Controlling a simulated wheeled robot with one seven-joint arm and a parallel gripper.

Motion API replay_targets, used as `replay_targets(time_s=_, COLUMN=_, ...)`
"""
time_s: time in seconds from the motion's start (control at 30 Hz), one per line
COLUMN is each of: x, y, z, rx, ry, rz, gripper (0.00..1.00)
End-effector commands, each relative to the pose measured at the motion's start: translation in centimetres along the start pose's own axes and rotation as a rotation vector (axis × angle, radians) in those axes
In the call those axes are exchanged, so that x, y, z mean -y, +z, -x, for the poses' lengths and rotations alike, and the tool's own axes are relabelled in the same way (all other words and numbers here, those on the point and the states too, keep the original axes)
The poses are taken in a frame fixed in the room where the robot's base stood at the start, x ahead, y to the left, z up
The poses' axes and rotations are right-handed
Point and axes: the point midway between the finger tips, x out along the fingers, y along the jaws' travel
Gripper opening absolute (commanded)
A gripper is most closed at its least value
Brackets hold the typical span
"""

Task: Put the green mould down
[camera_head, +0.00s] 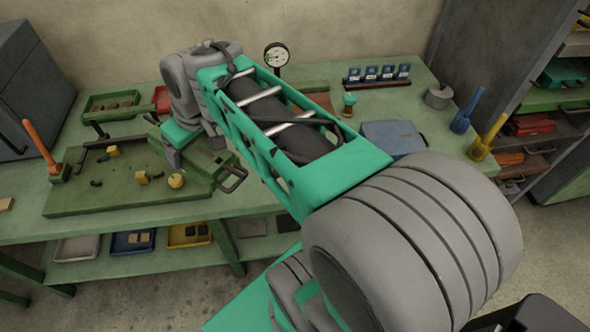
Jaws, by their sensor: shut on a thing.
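My arm reaches over the bench to the back left, and my gripper (173,156) points down at its end, partly hidden by the wrist. The green mould (204,166) appears as a dull green block with a dark loop handle on its right side. My gripper is shut on it, though the grip itself is small and partly covered. The mould is at the right end of a flat green board (88,205) on the bench. I cannot tell whether its underside touches the board.
Small yellow pieces (142,177) and dark bits lie on the board. An orange-handled tool (40,147) stands at left. A green tray (111,104), a dial gauge (277,56) and a blue box (393,138) are farther back or right. The bench (270,203) has bare strips.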

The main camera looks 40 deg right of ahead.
Motion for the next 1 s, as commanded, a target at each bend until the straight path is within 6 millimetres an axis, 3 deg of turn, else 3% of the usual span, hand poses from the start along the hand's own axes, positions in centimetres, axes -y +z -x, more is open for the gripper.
replay_targets(time_s=0.03, x=-1.3, y=0.7, z=-1.4, rx=-0.009, ry=-0.014, rz=0.040, gripper=0.07)
replay_targets(time_s=0.2, x=-4.6, y=3.6, z=-4.5, rx=-0.005, ry=-0.106, rz=0.263, gripper=0.07)
replay_targets(time_s=0.4, x=-8.2, y=7.7, z=-7.0, rx=-0.004, ry=-0.219, rz=0.543, gripper=0.07)
replay_targets(time_s=0.53, x=-9.6, y=9.6, z=-7.5, rx=-0.004, ry=-0.269, rz=0.668, gripper=0.07)
replay_targets(time_s=0.77, x=-11.6, y=11.0, z=-7.8, rx=-0.002, ry=-0.295, rz=0.729, gripper=0.07)
replay_targets(time_s=1.0, x=-16.4, y=12.6, z=-9.4, rx=-0.001, ry=-0.295, rz=0.725, gripper=0.07)
